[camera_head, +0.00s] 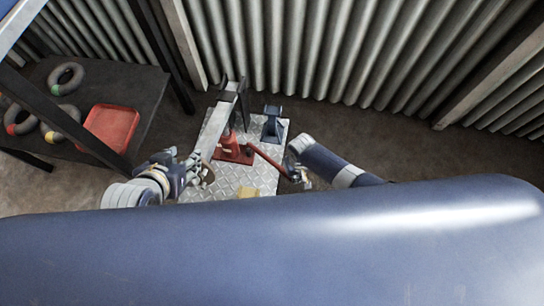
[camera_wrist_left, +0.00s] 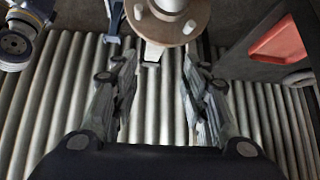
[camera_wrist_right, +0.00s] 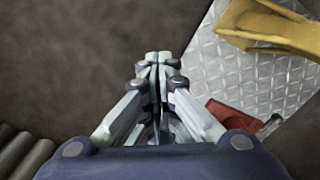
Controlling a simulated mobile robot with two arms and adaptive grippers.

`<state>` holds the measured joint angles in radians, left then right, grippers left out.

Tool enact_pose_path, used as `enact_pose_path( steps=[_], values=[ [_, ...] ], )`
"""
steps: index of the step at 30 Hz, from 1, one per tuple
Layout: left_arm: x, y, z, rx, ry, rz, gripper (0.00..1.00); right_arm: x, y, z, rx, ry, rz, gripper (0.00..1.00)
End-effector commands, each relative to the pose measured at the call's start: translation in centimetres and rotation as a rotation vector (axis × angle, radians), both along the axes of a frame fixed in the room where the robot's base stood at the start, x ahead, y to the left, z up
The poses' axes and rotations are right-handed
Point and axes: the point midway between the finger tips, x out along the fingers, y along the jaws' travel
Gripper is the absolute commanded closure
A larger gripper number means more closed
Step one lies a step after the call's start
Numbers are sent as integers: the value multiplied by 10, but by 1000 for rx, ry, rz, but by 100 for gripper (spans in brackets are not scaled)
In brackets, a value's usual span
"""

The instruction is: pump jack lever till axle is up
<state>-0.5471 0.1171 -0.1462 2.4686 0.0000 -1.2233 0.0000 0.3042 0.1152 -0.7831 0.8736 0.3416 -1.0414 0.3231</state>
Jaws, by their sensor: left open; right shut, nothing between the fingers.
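The red jack (camera_head: 232,150) stands on a diamond-plate board (camera_head: 210,193) under the grey axle beam (camera_head: 222,122). Its red lever (camera_head: 268,160) slants down to the right. My right gripper (camera_head: 297,177) is at the lever's outer end; in the right wrist view its fingers (camera_wrist_right: 157,62) are shut with nothing between them. A red part of the jack (camera_wrist_right: 238,118) shows right of them. My left gripper (camera_head: 198,168) is open beside the hub at the axle's near end. In the left wrist view, the studded hub (camera_wrist_left: 172,25) is beyond its empty fingers (camera_wrist_left: 157,72).
A blue stand (camera_head: 272,124) is on the board right of the jack. A yellow block (camera_head: 248,193) lies at its near edge. A dark table (camera_head: 75,75) at left holds a red tray (camera_head: 110,128) and several rings. Corrugated wall (camera_head: 330,55) closes the back.

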Motion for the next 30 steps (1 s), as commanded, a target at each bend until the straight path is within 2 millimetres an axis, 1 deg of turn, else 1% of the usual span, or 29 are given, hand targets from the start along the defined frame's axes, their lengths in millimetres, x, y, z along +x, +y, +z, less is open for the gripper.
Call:
enact_pose_path(
  steps=[12,22,24,27,30],
  values=[
    [-45,15,-17,46,213,17,59,-1,0,10,0,2,0,100],
    [-84,26,-24,79,379,31,59,-1,0,19,0,2,0,100],
    [-79,25,-20,78,380,30,59,-1,0,34,0,2,-1,100],
    [-76,24,-22,79,386,28,59,-1,-1,46,0,2,0,100],
    [-72,23,-40,79,392,28,59,-1,-1,44,-1,2,0,100]
  ],
)
